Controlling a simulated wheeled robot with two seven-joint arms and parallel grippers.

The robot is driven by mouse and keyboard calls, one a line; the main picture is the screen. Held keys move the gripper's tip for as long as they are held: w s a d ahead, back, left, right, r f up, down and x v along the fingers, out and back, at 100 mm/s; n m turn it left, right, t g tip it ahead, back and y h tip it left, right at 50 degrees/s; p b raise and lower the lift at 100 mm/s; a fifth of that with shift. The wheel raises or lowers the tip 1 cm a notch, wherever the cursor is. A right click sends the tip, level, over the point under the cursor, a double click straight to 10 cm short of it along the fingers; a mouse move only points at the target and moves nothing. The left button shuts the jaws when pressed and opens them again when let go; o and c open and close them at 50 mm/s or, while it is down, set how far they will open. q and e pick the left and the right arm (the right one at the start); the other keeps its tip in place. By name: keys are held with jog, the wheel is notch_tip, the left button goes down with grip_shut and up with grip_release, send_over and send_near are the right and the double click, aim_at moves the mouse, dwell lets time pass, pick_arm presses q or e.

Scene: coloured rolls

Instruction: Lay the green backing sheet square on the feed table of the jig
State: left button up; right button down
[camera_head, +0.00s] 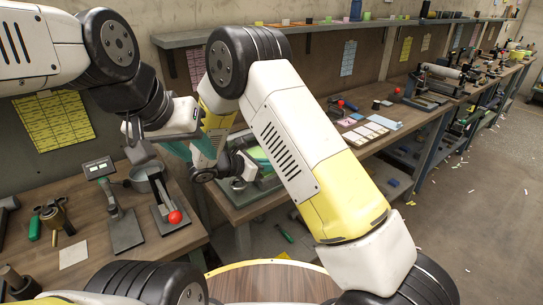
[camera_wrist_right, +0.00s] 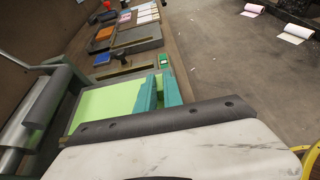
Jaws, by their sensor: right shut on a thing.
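The light green backing sheet (camera_wrist_right: 108,105) lies over the feed table of the jig in the right wrist view, beside a grey roller. A strip of green also shows in the head view (camera_head: 258,154), partly hidden behind my right arm. My right gripper (camera_wrist_right: 161,92) has its teal fingers close together at the sheet's right edge and is shut on the sheet. My left gripper (camera_head: 191,149) hangs in the air left of the jig in the head view, its teal fingers apart and apparently empty.
A grey roller (camera_wrist_right: 45,98) runs along the left of the jig. Coloured cards and trays (camera_wrist_right: 138,38) lie farther along the bench. A red-knobbed lever tool (camera_head: 174,216) and a small grey pot (camera_head: 140,180) stand on the left bench.

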jog(key=c, duration=1.4)
grip_release()
jog(key=o, duration=0.5)
jog(key=shift+a, duration=0.1)
